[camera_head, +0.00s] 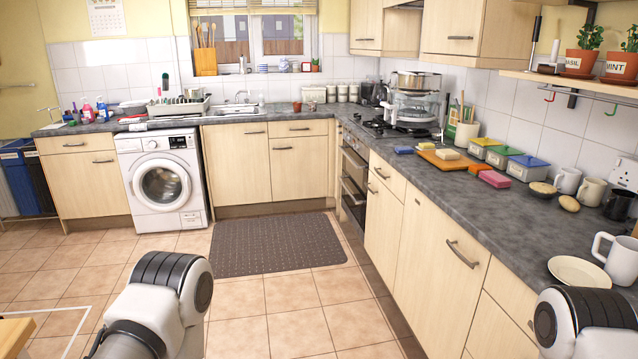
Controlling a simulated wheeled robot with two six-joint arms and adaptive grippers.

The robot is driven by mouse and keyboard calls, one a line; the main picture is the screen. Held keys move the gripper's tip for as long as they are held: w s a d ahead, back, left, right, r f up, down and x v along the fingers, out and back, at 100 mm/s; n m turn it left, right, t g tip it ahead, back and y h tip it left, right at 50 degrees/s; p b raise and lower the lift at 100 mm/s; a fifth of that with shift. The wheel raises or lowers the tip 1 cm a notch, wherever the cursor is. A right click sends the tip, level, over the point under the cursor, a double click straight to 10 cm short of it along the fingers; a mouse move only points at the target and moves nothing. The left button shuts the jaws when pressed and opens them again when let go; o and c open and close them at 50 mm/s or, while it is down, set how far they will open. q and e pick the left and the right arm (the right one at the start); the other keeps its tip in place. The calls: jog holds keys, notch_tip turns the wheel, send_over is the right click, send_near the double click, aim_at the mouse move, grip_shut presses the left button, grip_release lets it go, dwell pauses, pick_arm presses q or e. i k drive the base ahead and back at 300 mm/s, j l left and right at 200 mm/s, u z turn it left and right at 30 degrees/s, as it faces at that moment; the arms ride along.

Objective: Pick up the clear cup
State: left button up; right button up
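I cannot make out a clear cup anywhere in the head view. The sink (236,110) is at the far counter under the window, too small to see into. Rounded links of my left and right arms show at the bottom of the view, but both grippers are out of view.
A grey worktop (487,212) runs along the right side, with mugs (567,180), a white plate (579,272), coloured tins (502,156) and a chopping board (446,160). A washing machine (162,185) stands at the back left. A dark mat (275,243) lies on the open tiled floor.

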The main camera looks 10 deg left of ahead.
aim_at(278, 106)
jog(key=i+j+u, duration=0.55)
jog(key=i+u, duration=0.2)
jog(key=i, duration=0.2)
jog(key=i+u, duration=0.4)
jog(key=i+j, duration=0.1)
jog(key=i, duration=2.85)
jog(key=i+z, duration=0.3)
jog(key=i, duration=0.25)
jog(key=i+j+z, duration=0.35)
jog(key=i, duration=0.15)
jog(key=i+j+z, duration=0.3)
jog(key=i, duration=0.2)
jog(key=i+l+u, duration=0.25)
jog(key=i+l, duration=0.2)
jog(key=l, duration=0.15)
jog(key=i+l+u, duration=0.25)
jog(key=l, duration=0.4)
jog(key=i+l+u, duration=0.1)
jog(key=i+l, duration=0.15)
jog(key=l, duration=0.15)
jog(key=i+l+u, duration=0.15)
jog(key=l, duration=0.2)
